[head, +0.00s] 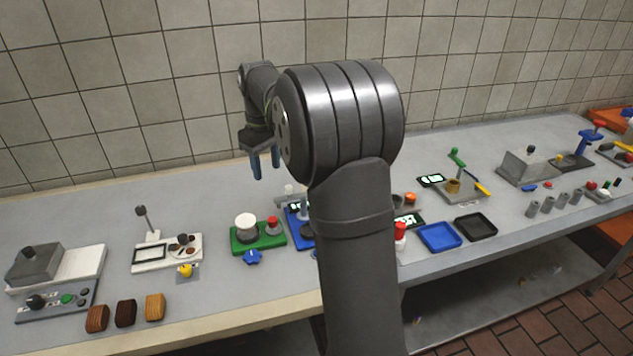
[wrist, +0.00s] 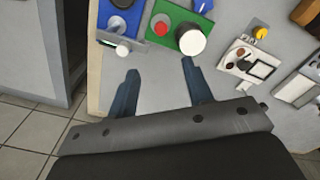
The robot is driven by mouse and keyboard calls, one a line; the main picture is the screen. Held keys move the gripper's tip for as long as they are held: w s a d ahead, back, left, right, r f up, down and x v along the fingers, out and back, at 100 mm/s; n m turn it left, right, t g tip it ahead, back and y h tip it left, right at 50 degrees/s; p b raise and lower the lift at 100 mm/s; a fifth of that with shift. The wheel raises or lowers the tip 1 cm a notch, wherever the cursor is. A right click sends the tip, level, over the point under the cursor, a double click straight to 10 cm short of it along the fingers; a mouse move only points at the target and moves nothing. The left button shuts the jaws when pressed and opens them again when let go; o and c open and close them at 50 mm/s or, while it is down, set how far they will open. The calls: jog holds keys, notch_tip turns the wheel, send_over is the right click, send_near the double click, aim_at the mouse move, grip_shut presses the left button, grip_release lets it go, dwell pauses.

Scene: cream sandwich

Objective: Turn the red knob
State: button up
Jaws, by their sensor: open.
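A red knob (head: 272,222) sits on a green base (head: 258,243), beside a larger white round part (head: 246,227). The wrist view shows the same red knob (wrist: 161,28) on the green base (wrist: 176,12), with the white part (wrist: 191,40) right of it. My gripper (head: 264,166) hangs above the back of the table, higher than the knob and apart from it. In the wrist view my gripper (wrist: 160,67) has its two blue fingers spread with nothing between them; the knob shows beyond their tips.
A blue star-shaped knob (head: 252,257) stands at the green base's front. A blue device (head: 298,230) is close on its right, partly hidden by my arm. A white device (head: 168,254) is to the left. Bare table lies between the white device and the green base.

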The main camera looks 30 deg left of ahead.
jog(key=m, duration=0.7)
send_over(272, 219)
jog(key=shift+w+f, duration=0.15)
jog(key=shift+f, duration=5.05)
notch_tip(272, 219, up, 10)
jog(key=d+m+t+y, duration=0.1)
jog(key=d+m+y, duration=0.1)
jog(key=d, duration=1.1)
jog(key=shift+w+d+f+t, duration=0.2)
jog(key=shift+w+f+t, duration=0.05)
jog(key=shift+f+t, duration=0.15)
jog(key=s+a+n+y, duration=0.2)
jog(key=s+a+n, duration=0.3)
jog(key=a, duration=0.2)
jog(key=shift+t, duration=0.3)
jog(key=x, duration=1.7)
jog(key=shift+w, duration=0.2)
